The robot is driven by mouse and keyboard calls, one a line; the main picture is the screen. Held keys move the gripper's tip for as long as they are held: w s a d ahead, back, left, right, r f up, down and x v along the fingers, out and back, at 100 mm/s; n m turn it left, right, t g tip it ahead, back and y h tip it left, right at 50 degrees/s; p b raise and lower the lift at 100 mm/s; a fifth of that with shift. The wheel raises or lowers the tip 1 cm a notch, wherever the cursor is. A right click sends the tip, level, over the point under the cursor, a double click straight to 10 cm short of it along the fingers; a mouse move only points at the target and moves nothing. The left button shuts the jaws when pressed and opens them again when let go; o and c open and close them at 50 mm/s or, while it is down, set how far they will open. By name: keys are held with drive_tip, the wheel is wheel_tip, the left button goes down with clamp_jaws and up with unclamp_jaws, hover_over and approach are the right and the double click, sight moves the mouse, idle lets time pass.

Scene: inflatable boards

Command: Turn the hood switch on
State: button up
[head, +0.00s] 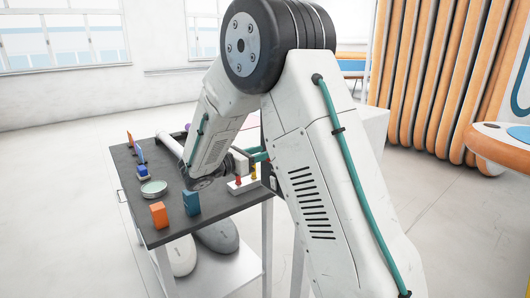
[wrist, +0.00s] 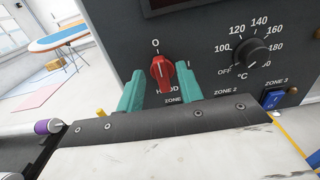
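The hood switch (wrist: 161,73) is a red rotary knob on a dark control panel (wrist: 200,50) in the wrist view. An "O" is printed above it and a partly covered "HOOD" label below it. The knob stands roughly upright, its top end towards the "O". My gripper (wrist: 160,82) is open, with one teal finger left of the knob and one right of it. Narrow gaps seem to show on both sides; I cannot tell whether either finger touches. In the head view my arm hides the switch.
Right of the switch are a black temperature dial (wrist: 252,55) and a blue rocker switch (wrist: 272,98). Orange boards (head: 425,75) stand behind.

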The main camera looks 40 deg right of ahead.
drive_tip(key=shift+d, duration=1.1)
drive_tip(key=c, duration=0.6)
drive_tip(key=shift+c, duration=0.2)
drive_tip(key=shift+m, duration=0.3)
drive_tip(key=shift+s+f+m, duration=0.2)
drive_tip(key=shift+m, duration=2.65)
drive_tip(key=shift+s+f+m, duration=0.25)
drive_tip(key=shift+m, duration=2.65)
drive_tip(key=shift+s+f+m, duration=0.2)
drive_tip(key=shift+m, duration=2.65)
